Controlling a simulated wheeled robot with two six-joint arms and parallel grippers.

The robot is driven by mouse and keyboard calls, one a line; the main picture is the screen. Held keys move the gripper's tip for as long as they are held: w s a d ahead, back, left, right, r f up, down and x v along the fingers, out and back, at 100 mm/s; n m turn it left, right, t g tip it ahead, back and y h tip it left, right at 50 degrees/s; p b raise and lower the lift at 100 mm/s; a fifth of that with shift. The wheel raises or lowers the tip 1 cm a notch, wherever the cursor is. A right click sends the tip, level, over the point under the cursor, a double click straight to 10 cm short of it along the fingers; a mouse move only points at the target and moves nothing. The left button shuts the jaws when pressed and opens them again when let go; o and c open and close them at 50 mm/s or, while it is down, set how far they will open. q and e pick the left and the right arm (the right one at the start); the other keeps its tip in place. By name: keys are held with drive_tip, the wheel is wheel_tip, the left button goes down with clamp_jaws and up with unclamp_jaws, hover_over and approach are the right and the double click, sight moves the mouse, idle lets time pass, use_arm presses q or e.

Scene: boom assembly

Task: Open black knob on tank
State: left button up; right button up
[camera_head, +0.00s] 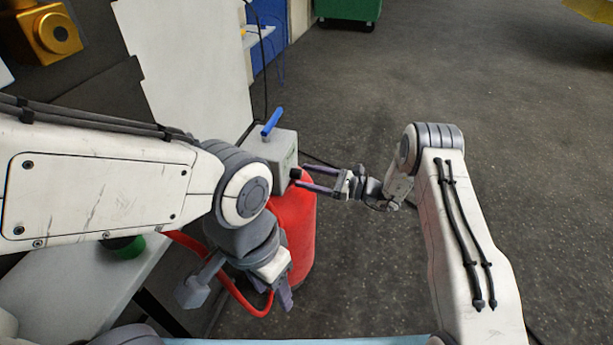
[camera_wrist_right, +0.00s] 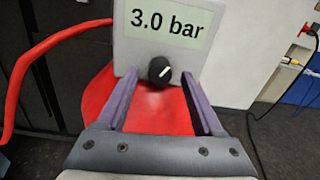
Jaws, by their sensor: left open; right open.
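The red tank (camera_head: 302,228) stands upright, with a grey box (camera_head: 270,150) on top of it. The black knob (camera_head: 295,174) is on the box's face. In the right wrist view the black knob (camera_wrist_right: 159,70) has a white mark pointing up and right, below a display (camera_wrist_right: 168,25) reading "3.0 bar". My right gripper (camera_head: 306,180) is open, its fingers pointing at the box. In the wrist view its fingertips (camera_wrist_right: 158,78) lie either side of the knob, with gaps; contact is not visible. My left gripper (camera_head: 285,296) is open and empty, low in front of the tank.
A blue handle (camera_head: 272,122) sticks up from the box. A red hose (camera_head: 238,290) loops near my left gripper. A white table (camera_head: 75,285) with a green object (camera_head: 125,247) is at left. A white panel (camera_head: 190,70) stands behind. The floor at right is clear.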

use_arm(q)
drive_tip(key=shift+r+p, duration=0.55)
drive_tip(key=shift+r, duration=0.05)
use_arm(e)
drive_tip(key=v, duration=0.9)
drive_tip(key=shift+d, duration=0.3)
drive_tip(key=shift+s, duration=0.1)
